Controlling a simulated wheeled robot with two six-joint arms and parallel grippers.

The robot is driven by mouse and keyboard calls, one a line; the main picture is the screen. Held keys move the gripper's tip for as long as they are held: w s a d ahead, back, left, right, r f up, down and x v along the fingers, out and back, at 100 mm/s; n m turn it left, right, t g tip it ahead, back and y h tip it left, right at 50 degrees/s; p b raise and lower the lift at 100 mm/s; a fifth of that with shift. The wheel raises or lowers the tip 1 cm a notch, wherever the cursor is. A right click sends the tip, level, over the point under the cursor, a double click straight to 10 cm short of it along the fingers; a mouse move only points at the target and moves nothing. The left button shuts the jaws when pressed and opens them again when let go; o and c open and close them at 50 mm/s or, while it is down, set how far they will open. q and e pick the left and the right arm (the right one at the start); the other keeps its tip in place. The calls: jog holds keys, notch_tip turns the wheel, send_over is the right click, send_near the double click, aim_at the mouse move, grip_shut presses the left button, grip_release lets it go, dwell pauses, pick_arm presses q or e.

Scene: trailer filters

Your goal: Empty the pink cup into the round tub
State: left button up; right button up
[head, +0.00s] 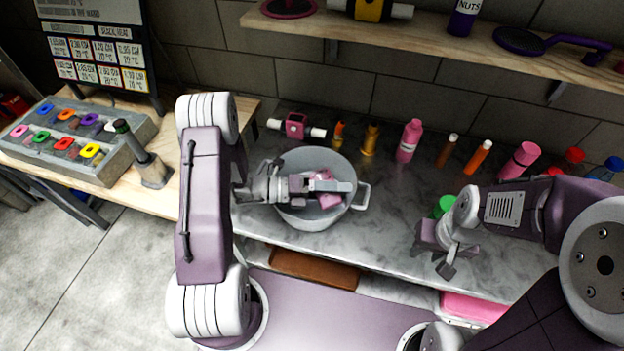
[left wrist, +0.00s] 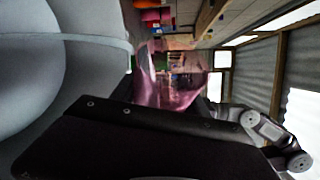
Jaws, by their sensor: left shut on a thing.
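The round tub (head: 290,217) is a grey metal pot with a side handle, standing on the marble counter. My left gripper (head: 335,187) is over its mouth and shut on the pink cup (head: 326,200). The cup is tilted and partly hidden behind the fingers. In the left wrist view the pink cup (left wrist: 172,82) looks glossy, and the pale tub wall (left wrist: 95,62) fills the left side. Whether anything is inside the cup cannot be seen. My right gripper (head: 440,258) hangs empty over the counter's right part; its finger gap is unclear.
A pink bottle (head: 409,141), an orange tube (head: 478,157) and other bottles stand along the back wall. A green item (head: 443,205) is close to my right gripper. A shelf (head: 470,45) runs above. A grey tray of coloured pieces (head: 75,143) is at the left.

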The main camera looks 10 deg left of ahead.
pick_arm(q)
jog(key=shift+w+a+f, duration=0.1)
jog(key=shift+w+a, duration=0.05)
jog(key=shift+w+f, duration=0.15)
jog(key=shift+a+f+n, duration=0.1)
jog(key=shift+n, duration=0.2)
jog(key=shift+w+a+f, duration=0.1)
jog(key=shift+w+f, duration=0.05)
jog(key=shift+f+b, duration=0.1)
jog(key=shift+b, duration=0.2)
